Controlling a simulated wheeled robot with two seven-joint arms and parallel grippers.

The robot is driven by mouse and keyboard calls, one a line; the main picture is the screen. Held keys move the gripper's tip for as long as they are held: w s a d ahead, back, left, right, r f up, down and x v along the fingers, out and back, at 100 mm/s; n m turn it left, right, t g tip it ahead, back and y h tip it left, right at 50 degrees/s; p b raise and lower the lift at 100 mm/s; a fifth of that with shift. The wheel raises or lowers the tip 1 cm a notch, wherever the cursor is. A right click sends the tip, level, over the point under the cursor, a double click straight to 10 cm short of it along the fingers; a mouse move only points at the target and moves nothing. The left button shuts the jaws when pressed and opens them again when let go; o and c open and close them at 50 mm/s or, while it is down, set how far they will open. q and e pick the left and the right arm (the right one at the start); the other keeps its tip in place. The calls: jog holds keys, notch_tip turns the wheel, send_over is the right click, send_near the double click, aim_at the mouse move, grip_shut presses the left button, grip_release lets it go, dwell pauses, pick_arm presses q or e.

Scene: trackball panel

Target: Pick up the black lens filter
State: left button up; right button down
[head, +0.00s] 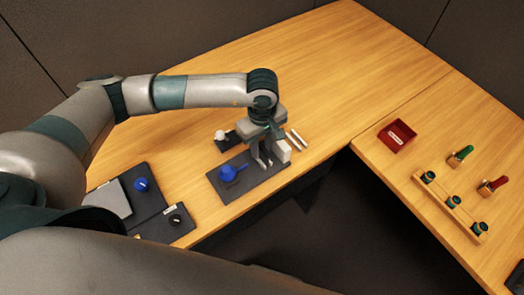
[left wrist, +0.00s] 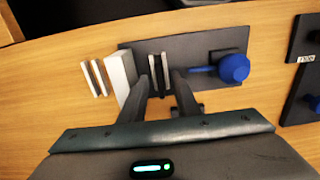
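My left gripper (head: 266,163) points down over the right part of a dark panel (head: 214,178). In the left wrist view its two fingers (left wrist: 162,84) are apart. Thin upright black pieces with light edges (left wrist: 158,70) stand between the fingertips; one looks like the black lens filter, but I cannot tell which. Contact with the fingers is not clear. In the head view the gripper hides these pieces. A white block (left wrist: 121,75) stands just left of the fingers, also seen in the head view (head: 281,151). My right gripper is out of view.
A blue knob with a lever (head: 229,173) sits on the same panel. Two pale sticks (head: 297,140) lie beside it. A white ball (head: 220,135) is behind. Another dark panel (head: 152,196) lies left. A red tray (head: 397,136) and wooden rack (head: 452,203) are right, beyond the corner.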

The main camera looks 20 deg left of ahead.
pick_arm(q)
jog(key=shift+f, duration=0.15)
jog(key=shift+c, duration=0.2)
grip_shut()
dwell(0.3)
